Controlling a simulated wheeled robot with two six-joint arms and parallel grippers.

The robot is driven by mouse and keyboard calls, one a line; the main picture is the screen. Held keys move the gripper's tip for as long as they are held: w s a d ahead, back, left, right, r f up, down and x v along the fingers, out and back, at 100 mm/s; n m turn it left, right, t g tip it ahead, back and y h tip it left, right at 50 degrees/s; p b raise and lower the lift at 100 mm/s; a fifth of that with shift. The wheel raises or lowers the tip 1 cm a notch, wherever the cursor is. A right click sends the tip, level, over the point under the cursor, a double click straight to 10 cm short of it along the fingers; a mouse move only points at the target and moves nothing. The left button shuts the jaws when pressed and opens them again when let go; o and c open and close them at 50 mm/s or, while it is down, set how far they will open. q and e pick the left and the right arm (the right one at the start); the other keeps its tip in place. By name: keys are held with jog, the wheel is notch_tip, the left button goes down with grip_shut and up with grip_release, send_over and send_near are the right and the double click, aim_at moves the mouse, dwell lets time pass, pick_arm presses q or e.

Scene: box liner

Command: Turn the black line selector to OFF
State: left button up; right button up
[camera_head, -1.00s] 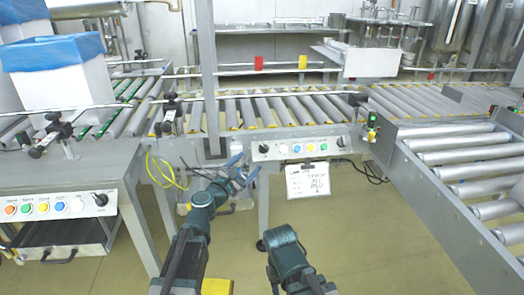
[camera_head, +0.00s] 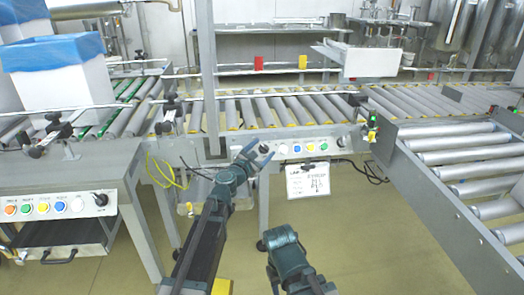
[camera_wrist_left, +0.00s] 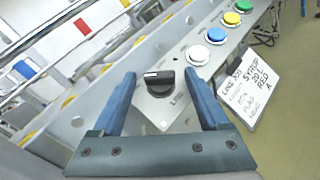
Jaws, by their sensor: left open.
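The black selector knob (camera_wrist_left: 159,80) sits on a plate on the grey panel, with its pale pointer mark toward the left of the left wrist view. In the head view the knob (camera_head: 264,148) is at the left end of the conveyor's front panel. My left gripper (camera_head: 255,158) is open in front of it. In the left wrist view its two blue fingers stand on either side of the knob, with gaps and no visible contact. My right arm (camera_head: 287,255) shows low in the head view, but its gripper cannot be made out.
White, blue, yellow and green buttons (camera_wrist_left: 215,35) line the panel beside the knob. A hand-written card (camera_head: 308,181) hangs below. A separate button panel (camera_head: 60,206) is at left. Roller conveyors (camera_head: 285,107) run behind.

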pick_arm(q)
grip_shut()
jog(key=shift+r, duration=0.1)
jog(key=shift+w+a+r+m+g+h+p, duration=0.1)
jog(key=shift+m+g+h+p, duration=0.2)
jog(key=shift+m+p, duration=0.15)
jog(key=shift+w+a+r+m+g+h+p, duration=0.1)
jog(key=shift+m+g+h+p, duration=0.15)
jog(key=shift+m+p, duration=0.2)
jog(key=m+g+h+p, duration=0.1)
jog(key=m, duration=0.1)
jog(key=m+g+p, duration=0.1)
jog(key=g+p, duration=0.1)
jog(key=shift+w+r+m+g+h, duration=0.15)
jog(key=shift+r+m+g+h, duration=0.1)
jog(key=shift+m+h, duration=0.15)
jog(key=m+g+p, duration=0.2)
jog(key=p, duration=0.1)
jog(key=shift+a+m+g, duration=0.1)
jog(key=shift+m+g, duration=0.2)
jog(key=shift+g, duration=0.1)
jog(key=shift+f+m+g+p, duration=0.15)
jog(key=shift+m+g+p, duration=0.55)
jog(key=shift+p, duration=0.1)
